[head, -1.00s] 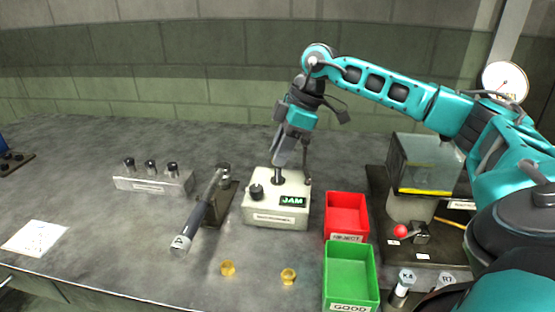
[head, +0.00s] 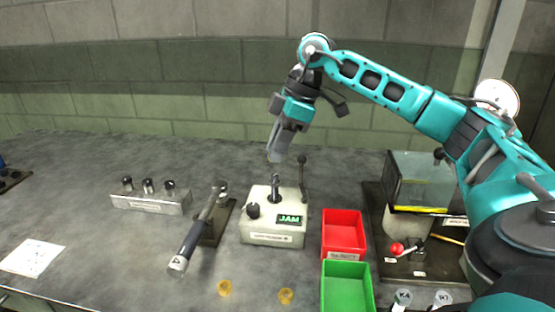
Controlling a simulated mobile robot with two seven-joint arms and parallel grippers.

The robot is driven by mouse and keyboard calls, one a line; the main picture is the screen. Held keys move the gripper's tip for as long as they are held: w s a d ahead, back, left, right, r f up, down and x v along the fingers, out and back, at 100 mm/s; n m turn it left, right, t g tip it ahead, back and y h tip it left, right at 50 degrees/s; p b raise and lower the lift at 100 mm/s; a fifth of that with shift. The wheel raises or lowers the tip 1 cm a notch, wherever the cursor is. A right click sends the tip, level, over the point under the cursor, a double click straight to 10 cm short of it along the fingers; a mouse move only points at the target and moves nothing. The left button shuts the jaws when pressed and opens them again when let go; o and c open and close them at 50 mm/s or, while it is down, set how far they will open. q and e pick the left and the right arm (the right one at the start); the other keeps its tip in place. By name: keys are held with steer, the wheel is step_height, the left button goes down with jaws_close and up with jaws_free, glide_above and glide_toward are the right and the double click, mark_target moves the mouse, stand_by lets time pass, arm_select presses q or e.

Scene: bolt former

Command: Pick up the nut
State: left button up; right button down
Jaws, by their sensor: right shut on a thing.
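My right gripper (head: 275,157) points down above the off-white box with the JAM display (head: 263,225), a little clear of the short dark post (head: 275,188) on its top. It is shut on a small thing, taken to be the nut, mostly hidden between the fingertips. Two small brass-coloured pieces, a left one (head: 225,288) and a right one (head: 286,296), lie on the table near its front edge. They are too small to tell exactly what they are. My left gripper is not in view.
A red REJECT bin (head: 342,229) and a green bin (head: 346,285) stand right of the box; both look empty. A dark-handled tool (head: 199,231) leans on a stand to its left. A rack with several knobs (head: 151,201) stands further left. A machine (head: 424,190) stands right.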

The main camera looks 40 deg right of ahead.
step_height(320, 180, up, 15)
steer(key=p, duration=0.3)
steer(key=shift+f, duration=0.15)
steer(key=shift+f, duration=0.1)
